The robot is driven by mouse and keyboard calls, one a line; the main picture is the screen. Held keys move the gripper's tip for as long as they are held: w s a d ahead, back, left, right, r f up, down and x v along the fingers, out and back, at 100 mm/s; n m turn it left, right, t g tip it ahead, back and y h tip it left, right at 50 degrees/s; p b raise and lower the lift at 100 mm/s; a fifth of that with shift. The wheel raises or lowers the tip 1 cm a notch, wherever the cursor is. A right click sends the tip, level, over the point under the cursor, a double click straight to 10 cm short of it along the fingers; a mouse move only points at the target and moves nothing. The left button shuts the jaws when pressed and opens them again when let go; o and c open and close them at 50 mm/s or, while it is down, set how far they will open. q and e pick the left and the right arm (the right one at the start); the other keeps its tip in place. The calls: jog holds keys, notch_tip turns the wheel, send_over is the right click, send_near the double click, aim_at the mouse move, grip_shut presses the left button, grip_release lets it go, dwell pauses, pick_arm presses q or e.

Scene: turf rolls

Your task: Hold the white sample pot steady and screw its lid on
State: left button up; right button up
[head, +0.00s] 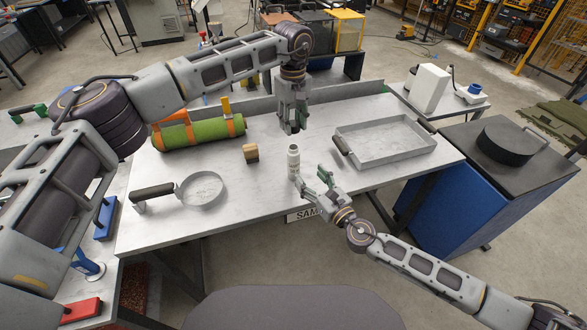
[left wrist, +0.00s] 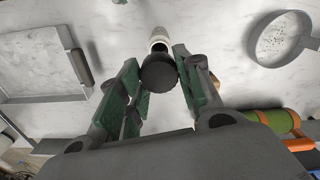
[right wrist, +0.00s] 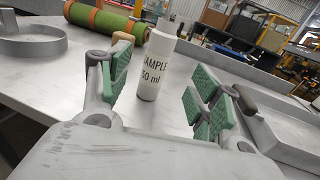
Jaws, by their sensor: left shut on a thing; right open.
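The white sample pot (head: 293,161) stands upright on the metal table, its label reading "SAMPLE 50 ml" in the right wrist view (right wrist: 155,68). My left gripper (head: 292,128) points down above and behind the pot. It is shut on the round black lid (left wrist: 159,74), which shows in the left wrist view with the pot (left wrist: 158,40) just beyond it. The lid is apart from the pot. My right gripper (head: 311,180) is open, low near the table, in front of the pot. In the right wrist view the pot appears between its green-padded fingers, apparently just beyond the tips.
A wooden block (head: 251,153) stands left of the pot. A round sieve (head: 202,191) with a black handle lies at the left, a shallow metal tray (head: 384,158) at the right. A strapped green turf roll (head: 203,132) lies at the back left.

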aim_at(297, 162)
jog(key=shift+x, duration=5.3)
grip_shut()
